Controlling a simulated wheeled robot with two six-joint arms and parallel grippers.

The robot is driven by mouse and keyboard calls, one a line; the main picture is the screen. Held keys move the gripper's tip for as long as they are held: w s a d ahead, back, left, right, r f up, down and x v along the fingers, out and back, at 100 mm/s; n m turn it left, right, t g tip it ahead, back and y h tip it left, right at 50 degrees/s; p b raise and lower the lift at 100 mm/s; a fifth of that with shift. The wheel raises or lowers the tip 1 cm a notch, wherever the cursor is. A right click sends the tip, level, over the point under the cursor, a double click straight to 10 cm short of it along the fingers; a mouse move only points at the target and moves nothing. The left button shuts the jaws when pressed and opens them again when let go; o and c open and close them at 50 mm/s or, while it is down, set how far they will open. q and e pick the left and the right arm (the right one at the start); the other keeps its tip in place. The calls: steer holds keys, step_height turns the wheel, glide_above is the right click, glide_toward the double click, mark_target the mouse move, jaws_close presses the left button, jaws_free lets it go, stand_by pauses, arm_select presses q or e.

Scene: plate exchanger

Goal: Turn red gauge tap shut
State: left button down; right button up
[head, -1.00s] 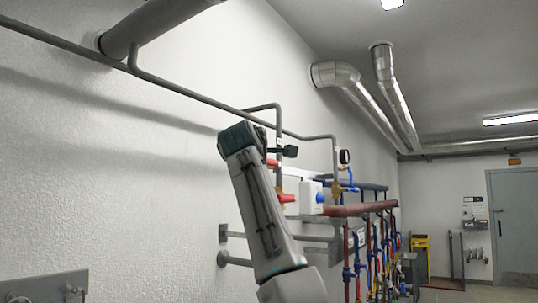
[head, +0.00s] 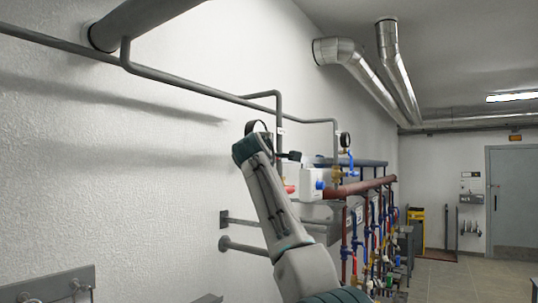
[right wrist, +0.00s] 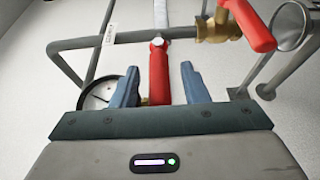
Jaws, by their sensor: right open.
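In the right wrist view a red lever handle (right wrist: 158,72) stands upright between the two blue-grey fingers of my open right gripper (right wrist: 160,84), with gaps on both sides. A round dial gauge (right wrist: 100,92) is partly hidden behind the left finger. In the head view my right gripper (head: 289,156) is by the grey gauge pipe, and its wrist partly covers the dark gauge (head: 257,127). The upper red handle is hidden there behind my gripper. My left gripper is not in view.
A second red handle (right wrist: 250,25) on a brass valve is close at upper right in the wrist view. Grey pipes (right wrist: 85,42) run around it. In the head view, white boxes (head: 312,184), a red-brown pipe (head: 358,188) and another gauge (head: 344,141) lie beyond my gripper.

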jaws_close()
steer(key=shift+f, duration=0.1)
steer(key=shift+f+t+b, duration=0.4)
steer(key=shift+f+b, duration=0.1)
steer(key=shift+b, duration=0.4)
steer(key=shift+w+d+f+n+t+b, duration=0.1)
steer(key=shift+w+f+n+t+b, duration=0.1)
steer(key=shift+f+n+t+b, duration=0.55)
steer(key=shift+w+d+f+n+t+b, duration=0.15)
steer(key=shift+n+t, duration=0.3)
steer(key=shift+t, duration=0.65)
steer(key=shift+w+d+f+n+t+b, duration=0.1)
steer(key=shift+w+f+n+t+b, duration=0.1)
steer(key=shift+f+n+t+b, duration=0.55)
steer(key=shift+r, duration=0.3)
